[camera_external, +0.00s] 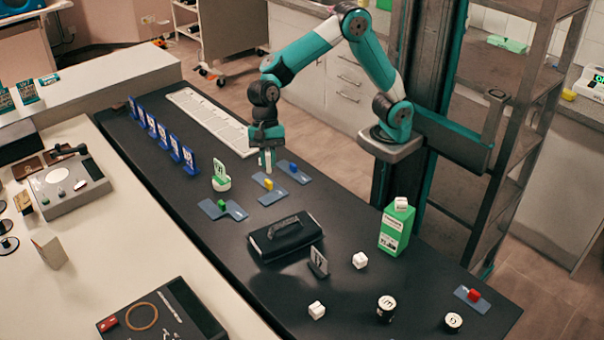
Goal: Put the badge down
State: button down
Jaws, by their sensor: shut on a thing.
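My gripper (267,160) points down over the far middle of the dark counter (345,225). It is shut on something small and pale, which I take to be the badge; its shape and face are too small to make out. It is just behind a yellow block (268,184) on a blue plate (272,197). I cannot tell whether the held thing touches the counter.
A green-and-white stand (221,177) is left of my gripper, and a blue plate with a blue block (293,168) is right. A black case (286,236), green carton (395,228) and white cubes (360,260) stand nearer. Blue stands (163,137) line the left edge.

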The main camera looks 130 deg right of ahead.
jog(key=w+d+m+t, duration=0.1)
jog(key=w+d+m, duration=0.15)
jog(key=d, duration=0.75)
jog(key=m+t+h, duration=0.1)
jog(key=m+h, duration=0.3)
jog(key=m, duration=0.5)
send_over(213, 165)
jog(key=s, duration=0.2)
notch_tip(213, 165, down, 16)
jog(key=shift+w+r+b, duration=0.15)
jog(key=shift+r+b, duration=0.05)
jog(key=shift+b, duration=0.65)
jog(key=shift+f, duration=2.5)
jog(key=shift+f, duration=0.2)
jog(key=c, duration=1.1)
grip_release()
jog(key=shift+r, duration=0.2)
